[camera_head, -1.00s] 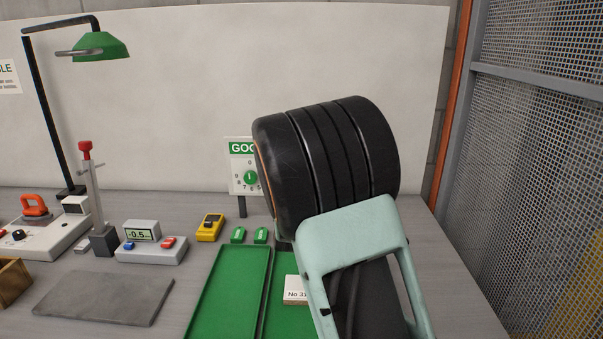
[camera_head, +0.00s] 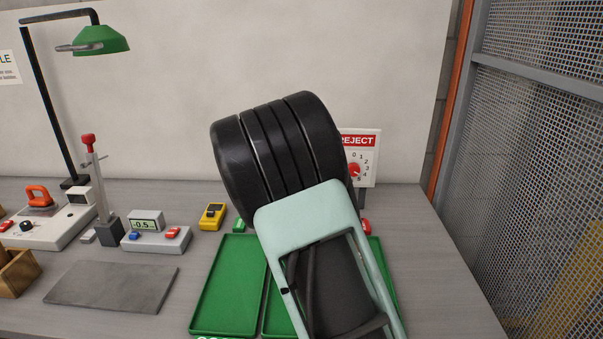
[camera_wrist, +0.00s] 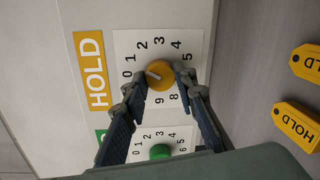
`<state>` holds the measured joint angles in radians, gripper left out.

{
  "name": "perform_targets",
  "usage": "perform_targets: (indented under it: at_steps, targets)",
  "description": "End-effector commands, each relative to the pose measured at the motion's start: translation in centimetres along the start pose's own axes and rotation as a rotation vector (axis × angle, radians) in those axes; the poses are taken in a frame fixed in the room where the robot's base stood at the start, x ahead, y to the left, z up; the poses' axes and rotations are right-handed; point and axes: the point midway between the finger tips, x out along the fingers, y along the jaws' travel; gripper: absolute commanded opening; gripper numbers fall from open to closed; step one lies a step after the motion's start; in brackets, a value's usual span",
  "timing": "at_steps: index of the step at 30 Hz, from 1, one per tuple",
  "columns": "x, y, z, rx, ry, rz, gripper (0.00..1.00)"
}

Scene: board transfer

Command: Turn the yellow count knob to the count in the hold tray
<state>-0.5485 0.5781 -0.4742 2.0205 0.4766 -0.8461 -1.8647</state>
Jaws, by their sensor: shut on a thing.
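The yellow count knob (camera_wrist: 162,80) sits on the white dial card under the orange HOLD label (camera_wrist: 90,70) in the wrist view. My gripper (camera_wrist: 158,75) is shut on the knob, one finger on either side. The knob's white mark points left, towards the 0 and 1 side; I cannot tell the exact number. In the head view my arm hides the gripper and the HOLD dial. I cannot make out the hold tray or its contents in any view.
A green knob (camera_wrist: 160,152) sits close beside on another dial. Yellow HOLD tags (camera_wrist: 297,125) lie at the right of the wrist view. The REJECT dial (camera_head: 359,158) stands right of my arm. A green tray (camera_head: 228,290) lies in front.

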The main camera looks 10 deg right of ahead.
Motion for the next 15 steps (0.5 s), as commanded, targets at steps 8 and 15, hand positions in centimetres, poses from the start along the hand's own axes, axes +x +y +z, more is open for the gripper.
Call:
perform_targets:
  at_steps: [8,15]
  targets:
    - [0.07,0.32,0.05,0.002,-0.001,0.006,0.44]
    - [-0.01,0.15,0.02,0.002,0.000,0.003,0.44]
